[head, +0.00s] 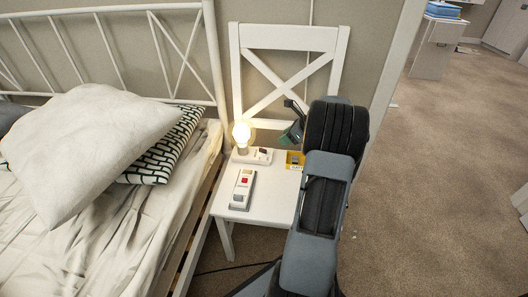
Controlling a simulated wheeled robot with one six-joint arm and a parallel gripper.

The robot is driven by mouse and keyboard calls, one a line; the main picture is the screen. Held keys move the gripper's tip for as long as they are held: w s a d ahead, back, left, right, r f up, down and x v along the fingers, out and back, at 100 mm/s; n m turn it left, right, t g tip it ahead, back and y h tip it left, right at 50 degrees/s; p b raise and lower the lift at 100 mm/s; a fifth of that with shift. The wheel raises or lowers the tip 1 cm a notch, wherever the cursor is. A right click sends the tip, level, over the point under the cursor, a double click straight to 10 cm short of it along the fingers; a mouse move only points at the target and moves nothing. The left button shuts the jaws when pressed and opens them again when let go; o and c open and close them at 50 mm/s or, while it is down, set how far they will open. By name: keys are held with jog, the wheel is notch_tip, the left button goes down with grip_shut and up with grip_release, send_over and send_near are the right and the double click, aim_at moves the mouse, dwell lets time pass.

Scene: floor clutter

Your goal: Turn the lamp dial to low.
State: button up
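A lit bulb lamp (241,137) stands on a white chair seat beside the bed. A white box (258,156) with small dark marks sits at its foot. A yellow box (294,160), partly hidden by my arm, lies to the right of it. I cannot make out which part is the lamp dial or its setting. My gripper (290,125) is above and behind the yellow box, to the right of the bulb. It is small and partly hidden by my arm, so I cannot tell whether it is open or shut.
A white panel (242,188) with a red button lies near the seat's front left. The white chair's back (290,38) rises behind. The bed (105,235) with pillows is close on the left. Carpet (430,190) is open on the right. A dark cable runs along the floor.

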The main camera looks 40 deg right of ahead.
aim_at(263, 149)
jog(key=b+x, duration=0.5)
jog(key=x, duration=0.8)
jog(key=shift+b, duration=0.3)
jog(key=shift+c, duration=0.2)
jog(key=c, duration=0.5)
jog(key=shift+r+p, duration=0.1)
jog(key=shift+p, duration=0.25)
